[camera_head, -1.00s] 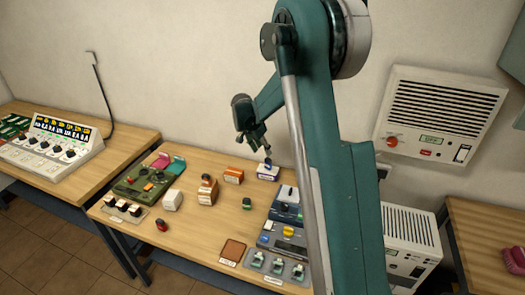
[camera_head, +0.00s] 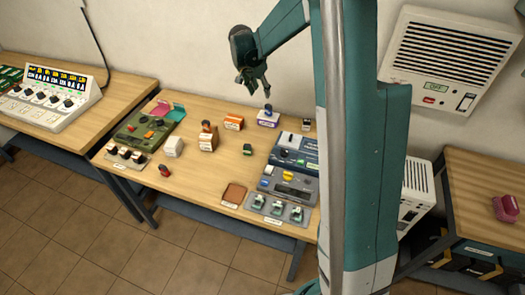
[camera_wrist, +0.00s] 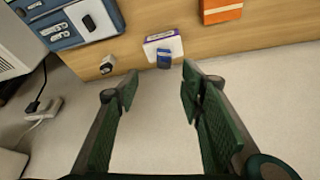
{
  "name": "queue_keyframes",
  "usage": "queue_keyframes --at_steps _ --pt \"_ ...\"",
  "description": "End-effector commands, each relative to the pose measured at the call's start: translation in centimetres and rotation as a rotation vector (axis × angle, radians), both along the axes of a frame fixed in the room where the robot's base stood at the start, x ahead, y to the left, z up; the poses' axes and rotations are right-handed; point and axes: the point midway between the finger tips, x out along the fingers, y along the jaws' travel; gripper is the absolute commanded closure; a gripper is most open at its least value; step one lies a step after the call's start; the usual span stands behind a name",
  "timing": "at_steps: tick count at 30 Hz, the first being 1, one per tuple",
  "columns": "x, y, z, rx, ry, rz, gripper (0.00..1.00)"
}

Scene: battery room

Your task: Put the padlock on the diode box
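A small dark blue thing (camera_head: 267,108), which looks like the padlock, sits on a white and purple box (camera_head: 268,118) near the back edge of the table. The wrist view shows the blue thing (camera_wrist: 164,58) over the near side of that box (camera_wrist: 163,43); its fine shape and the box's label are too small to read, so I cannot confirm which is the diode box. My gripper (camera_head: 253,82) is above and to the left of the box in the head view, clear of it. In the wrist view my gripper (camera_wrist: 160,85) has its fingers wide apart with nothing between them.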

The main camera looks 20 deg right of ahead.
Motion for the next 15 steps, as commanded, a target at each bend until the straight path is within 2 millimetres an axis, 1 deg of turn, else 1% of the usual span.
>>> queue_keyframes --at_steps 1,3,11,15 --pt "-0.9 0.6 1.0 0.002 -0.003 0.021 0.61" --pt "-1.8 1.2 2.2 0.004 -0.006 0.051 0.61" --pt "-5.8 3.6 6.1 0.006 -0.017 0.163 0.61" --pt "-8.0 4.8 7.9 0.006 -0.024 0.223 0.61"
